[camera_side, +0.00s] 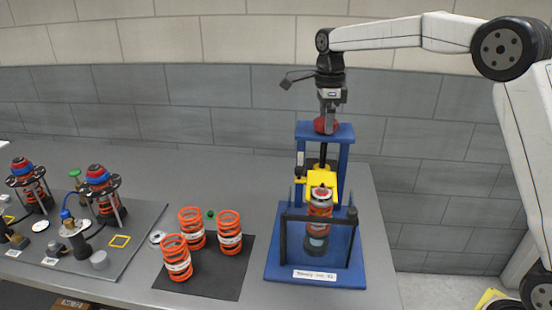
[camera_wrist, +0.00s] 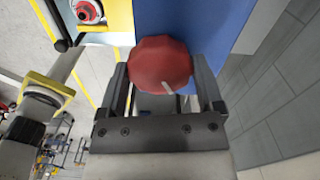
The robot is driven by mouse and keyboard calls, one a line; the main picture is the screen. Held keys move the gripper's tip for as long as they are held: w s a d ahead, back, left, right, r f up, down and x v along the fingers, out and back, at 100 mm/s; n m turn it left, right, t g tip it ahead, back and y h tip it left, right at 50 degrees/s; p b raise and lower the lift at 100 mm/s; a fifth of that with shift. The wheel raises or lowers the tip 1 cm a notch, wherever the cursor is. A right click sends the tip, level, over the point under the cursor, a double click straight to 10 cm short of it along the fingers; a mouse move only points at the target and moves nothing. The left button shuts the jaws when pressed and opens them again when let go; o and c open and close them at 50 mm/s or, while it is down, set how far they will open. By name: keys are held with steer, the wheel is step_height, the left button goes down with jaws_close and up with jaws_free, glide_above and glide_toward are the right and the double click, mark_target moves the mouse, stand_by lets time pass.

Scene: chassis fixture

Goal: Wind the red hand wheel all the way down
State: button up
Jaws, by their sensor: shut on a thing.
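The red hand wheel (camera_side: 325,125) sits on top of the blue press frame (camera_side: 345,131). In the wrist view the wheel (camera_wrist: 160,64) shows a faceted rim and a pale mark near its lower edge. My gripper (camera_side: 326,117) points straight down over the frame, and its two fingers (camera_wrist: 160,82) are shut on the wheel from either side. Below the frame's top, a yellow piece (camera_side: 321,182) stands above an orange and grey shock absorber (camera_side: 319,208), which is upright behind a black bar guard (camera_side: 318,218). How far the screw reaches is partly hidden by the yellow piece.
Several orange springs (camera_side: 176,257) stand on a black mat (camera_side: 215,283) left of the press. Farther left, a grey board (camera_side: 125,250) holds strut assemblies (camera_side: 103,190) and small parts. A wall (camera_side: 210,90) stands behind.

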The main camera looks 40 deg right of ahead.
steer(key=shift+m, duration=0.3)
steer(key=shift+m, duration=2.1)
steer(key=o, duration=1.1)
steer(key=shift+c, duration=0.2)
steer(key=shift+r, duration=0.15)
steer(key=shift+r, duration=3.35)
steer(key=shift+a, duration=0.1)
